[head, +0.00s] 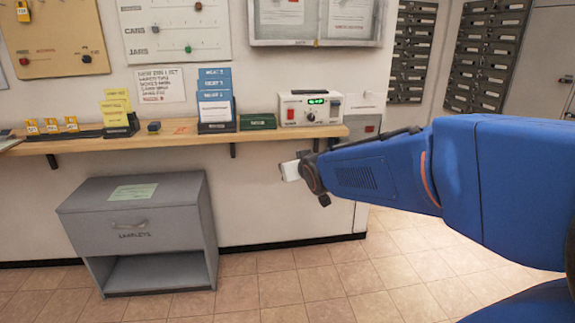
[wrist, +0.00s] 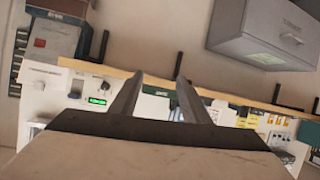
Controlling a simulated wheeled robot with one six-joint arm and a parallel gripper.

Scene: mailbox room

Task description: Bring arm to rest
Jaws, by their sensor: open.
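My blue arm reaches in from the right of the head view. Its wrist end is in front of the wall, just below the right end of the wooden shelf (head: 190,139). My gripper shows in the wrist view (wrist: 152,95) as two grey fingers standing apart, with nothing between them. In the head view the fingers are mostly hidden behind the wrist. The wrist view is turned over, with the grey cabinet at its top right and the shelf across the middle. The gripper looks empty and apart from the shelf.
A white device (head: 310,108) with a green display stands at the shelf's right end. Leaflet holders (head: 215,98) and yellow cards (head: 117,106) stand further left. A grey leaflets cabinet (head: 140,230) is on the floor below. Tiled floor (head: 290,285) is clear to its right. Mailboxes (head: 487,62) hang at back right.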

